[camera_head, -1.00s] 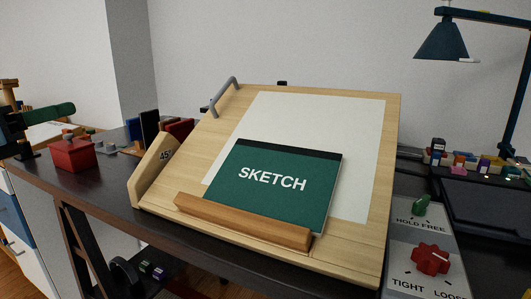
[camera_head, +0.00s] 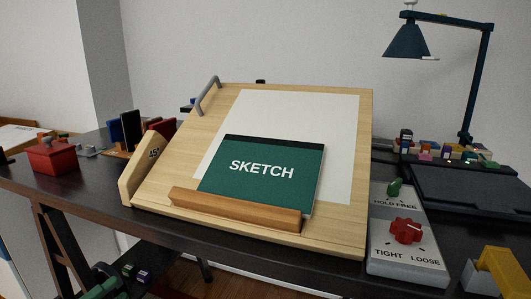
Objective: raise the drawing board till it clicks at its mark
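The pale wooden drawing board (camera_head: 340,215) is tilted up on the dark desk, its far edge higher than its front. A white sheet (camera_head: 300,115) lies on it, and a green SKETCH pad (camera_head: 262,172) rests against its wooden ledge (camera_head: 235,211). A grey handle (camera_head: 207,96) is on the board's upper left edge. A wooden side piece marked 45 (camera_head: 140,175) stands at its left. The control panel (camera_head: 383,263) at right has a green HOLD/FREE lever (camera_head: 394,188) and a red TIGHT/LOOSE knob (camera_head: 405,231). A dark bit at the left edge may be my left gripper (camera_head: 5,158), apart from the board.
A red lidded box (camera_head: 54,156) and upright books (camera_head: 131,130) stand left of the board. A blue lamp (camera_head: 408,42) and a dark tray (camera_head: 475,188) are at right. A yellow object (camera_head: 505,270) is at the lower right corner. The desk's left front is clear.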

